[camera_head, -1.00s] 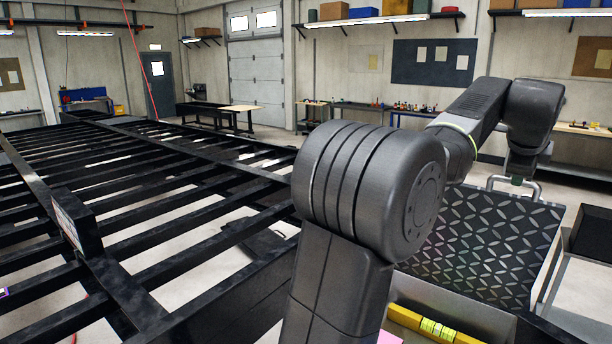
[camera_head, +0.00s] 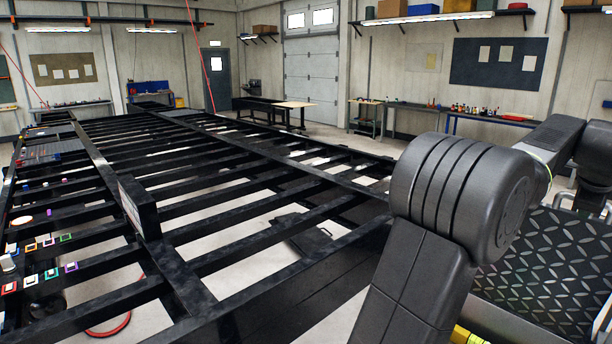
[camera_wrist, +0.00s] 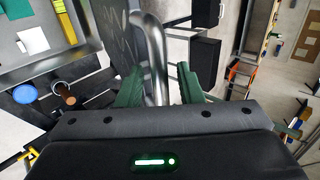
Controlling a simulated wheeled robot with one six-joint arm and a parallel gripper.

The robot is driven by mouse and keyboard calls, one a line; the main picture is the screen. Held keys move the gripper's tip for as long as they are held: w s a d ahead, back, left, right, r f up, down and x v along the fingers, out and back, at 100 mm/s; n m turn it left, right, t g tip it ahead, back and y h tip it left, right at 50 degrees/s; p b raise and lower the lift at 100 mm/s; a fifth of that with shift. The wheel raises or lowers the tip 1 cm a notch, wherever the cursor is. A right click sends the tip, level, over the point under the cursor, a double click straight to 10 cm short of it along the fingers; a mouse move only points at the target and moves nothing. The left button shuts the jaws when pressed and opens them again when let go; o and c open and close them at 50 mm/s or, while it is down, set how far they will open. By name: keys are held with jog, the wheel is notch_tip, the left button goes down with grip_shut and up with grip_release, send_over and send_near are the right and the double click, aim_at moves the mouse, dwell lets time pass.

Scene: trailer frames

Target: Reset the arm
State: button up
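My arm rises at the right of the head view, its dark jointed links bent over to the right edge. My gripper (camera_wrist: 158,88) shows in the wrist view with two green fingers spread apart. A curved metal handle (camera_wrist: 152,45) passes between the fingers, with a small gap on each side. I see no firm contact. The gripper's fingers are not visible in the head view.
A long black trailer frame (camera_head: 215,262) with open crossbars fills the left and middle. Small coloured items (camera_head: 40,275) lie along its left side. A yellow level (camera_wrist: 66,22), a blue round object (camera_wrist: 25,94) and a brown cup (camera_wrist: 63,92) lie below the gripper. Workbenches line the walls.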

jog(key=b+v, duration=0.3)
jog(key=v, duration=1.1)
jog(key=p+x, duration=0.3)
jog(key=x, duration=1.1)
jog(key=shift+w, duration=0.1)
jog(key=shift+f, duration=0.2)
jog(key=shift+s+a+f, duration=0.1)
jog(key=shift+s+a, duration=0.25)
